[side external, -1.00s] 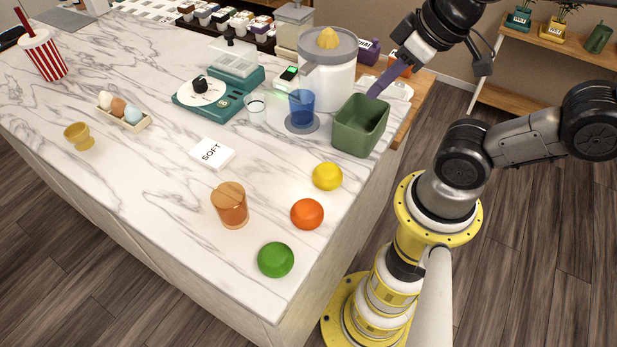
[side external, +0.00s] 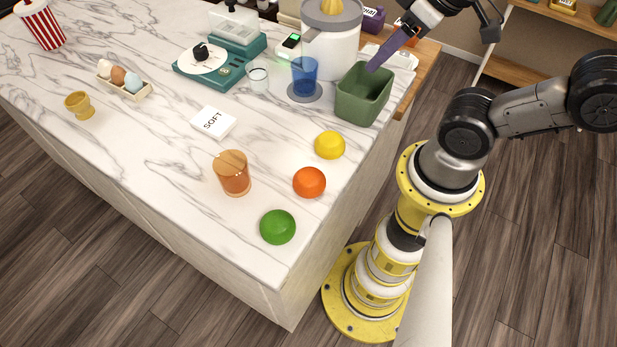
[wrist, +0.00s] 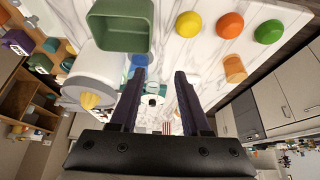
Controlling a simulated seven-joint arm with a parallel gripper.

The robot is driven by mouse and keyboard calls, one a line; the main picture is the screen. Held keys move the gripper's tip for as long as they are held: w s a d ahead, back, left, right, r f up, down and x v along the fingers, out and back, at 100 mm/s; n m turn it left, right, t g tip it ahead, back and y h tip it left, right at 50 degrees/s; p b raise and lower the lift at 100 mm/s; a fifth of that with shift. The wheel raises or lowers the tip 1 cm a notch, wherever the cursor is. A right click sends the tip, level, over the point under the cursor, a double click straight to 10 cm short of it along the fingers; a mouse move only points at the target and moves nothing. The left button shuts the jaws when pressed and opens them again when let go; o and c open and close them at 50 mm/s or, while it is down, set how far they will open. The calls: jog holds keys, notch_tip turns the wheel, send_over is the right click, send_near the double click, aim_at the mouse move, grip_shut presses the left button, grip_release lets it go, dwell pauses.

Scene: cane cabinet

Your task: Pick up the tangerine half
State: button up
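The tangerine half (side external: 309,182) is an orange dome on the marble counter, between a yellow citrus piece (side external: 330,145) and a green one (side external: 278,227). It also shows in the wrist view (wrist: 230,25), at the upper right. Whether it is cut flat underneath is hidden. My gripper (side external: 371,70) is at the upper right of the side view, its purple fingers by the green bin, well away from the tangerine half. In the wrist view, the two fingers of my gripper (wrist: 157,78) are apart with nothing held between them.
The green bin (side external: 362,106) stands at the counter's right edge. A white juicer (side external: 331,50), a blue cup (side external: 305,78) and a teal scale (side external: 222,65) are at the back. A SOFT card (side external: 213,122) lies mid-counter.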

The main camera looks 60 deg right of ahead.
jog(key=o, duration=0.8)
jog(key=shift+c, duration=0.2)
jog(key=n+g, duration=0.6)
jog(key=n, duration=1)
send_over(310, 173)
notch_tip(310, 173, down, 5)
jog(key=f, duration=0.7)
jog(key=shift+a+f, duration=0.3)
jog(key=shift+f, duration=0.1)
jog(key=f, duration=0.4)
jog(key=shift+d, duration=0.35)
jog(key=shift+f, duration=0.55)
